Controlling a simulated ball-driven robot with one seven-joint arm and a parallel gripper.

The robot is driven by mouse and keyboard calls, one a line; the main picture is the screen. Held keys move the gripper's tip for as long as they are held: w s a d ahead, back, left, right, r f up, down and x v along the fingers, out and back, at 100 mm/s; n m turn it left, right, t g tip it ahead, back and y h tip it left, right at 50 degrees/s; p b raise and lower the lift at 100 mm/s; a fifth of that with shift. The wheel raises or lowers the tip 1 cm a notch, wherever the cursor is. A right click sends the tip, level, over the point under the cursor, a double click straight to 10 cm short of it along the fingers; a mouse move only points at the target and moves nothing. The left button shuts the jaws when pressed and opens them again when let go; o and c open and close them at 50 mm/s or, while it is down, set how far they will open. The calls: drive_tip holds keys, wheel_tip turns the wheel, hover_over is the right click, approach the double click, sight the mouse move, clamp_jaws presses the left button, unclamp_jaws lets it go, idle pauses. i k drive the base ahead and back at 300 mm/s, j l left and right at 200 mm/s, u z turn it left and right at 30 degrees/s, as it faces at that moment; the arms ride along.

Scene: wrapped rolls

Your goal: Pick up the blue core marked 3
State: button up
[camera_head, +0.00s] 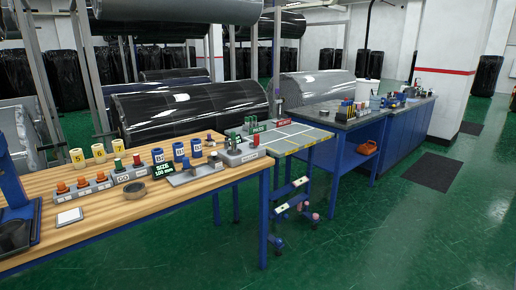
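Three blue cores stand upright in a row on the wooden workbench (110,215), toward its back: a left one (158,156), a middle one (179,152) and a right one (196,148). Each has a pale label with a dark mark. The marks are too small to tell which one reads 3. The cores stand apart from each other, and their lower parts are partly behind things in front. I cannot make out my gripper in this view.
Yellow cores (77,158) stand left of the blue ones. A rack with orange-topped pieces (83,186), a dark round dish (135,191), a small "SIZE" display (163,170) and a grey block (240,153) share the bench. Green floor (370,235) is open at right.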

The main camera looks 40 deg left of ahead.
sight(196, 144)
drive_tip(key=i+u, duration=0.15)
drive_tip(key=i, duration=0.45)
drive_tip(key=i+l+u, duration=0.15)
drive_tip(key=i, duration=0.4)
drive_tip(key=i+l+u, duration=0.15)
drive_tip(key=i, duration=0.45)
drive_tip(key=i+l+u, duration=0.2)
drive_tip(key=i+u, duration=0.15)
drive_tip(key=u, duration=0.15)
drive_tip(key=i+l+u, duration=0.3)
drive_tip(key=u, duration=0.2)
drive_tip(key=i+l+u, duration=0.25)
drive_tip(key=l+u, duration=0.25)
drive_tip(key=i+l+u, duration=0.15)
drive_tip(key=l+u, duration=0.7)
drive_tip(key=l, duration=0.25)
drive_tip(key=l+u, duration=0.3)
drive_tip(key=l, duration=0.35)
